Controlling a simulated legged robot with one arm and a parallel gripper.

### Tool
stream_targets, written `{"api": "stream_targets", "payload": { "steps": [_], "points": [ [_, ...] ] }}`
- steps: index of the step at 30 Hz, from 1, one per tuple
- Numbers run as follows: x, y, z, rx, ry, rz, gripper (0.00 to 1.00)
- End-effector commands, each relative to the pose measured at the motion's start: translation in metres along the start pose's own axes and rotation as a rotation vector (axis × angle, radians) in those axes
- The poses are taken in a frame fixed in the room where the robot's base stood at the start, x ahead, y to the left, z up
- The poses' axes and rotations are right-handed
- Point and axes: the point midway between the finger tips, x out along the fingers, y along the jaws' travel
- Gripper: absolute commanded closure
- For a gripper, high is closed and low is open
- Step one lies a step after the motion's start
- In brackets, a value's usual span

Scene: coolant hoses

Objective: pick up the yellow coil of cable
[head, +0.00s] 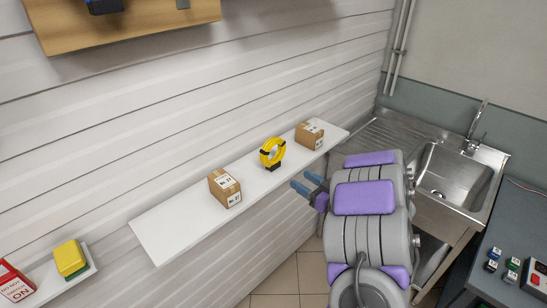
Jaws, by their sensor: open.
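The yellow coil of cable (263,154) stands upright on a white wall shelf (165,232). It has black bands and rests on a small dark base. My gripper (304,183) is to the right of the coil and lower in the picture, off the shelf's front edge. Its two blue fingers point left, are apart, and hold nothing. The gripper does not touch the coil.
A cardboard box (226,190) stands left of the coil, and another cardboard box (309,134) stands right of it. The shelf's left end is bare. A metal sink (450,178) is at the right. A wooden board (140,22) is on the wall above.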

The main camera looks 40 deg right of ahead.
Motion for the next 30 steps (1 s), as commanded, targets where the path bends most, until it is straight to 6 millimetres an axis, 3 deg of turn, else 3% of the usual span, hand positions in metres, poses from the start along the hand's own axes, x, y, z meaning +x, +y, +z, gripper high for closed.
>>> {"api": "stream_targets", "payload": {
  "steps": [7,15,30],
  "points": [
    [0.045,-0.011,-0.003,-0.009,-0.002,-0.006,0.44],
    [0.094,-0.003,0.001,-0.003,-0.001,-0.004,0.44],
    [0.136,-0.005,-0.003,-0.012,0.0,-0.003,0.44]
  ]
}}
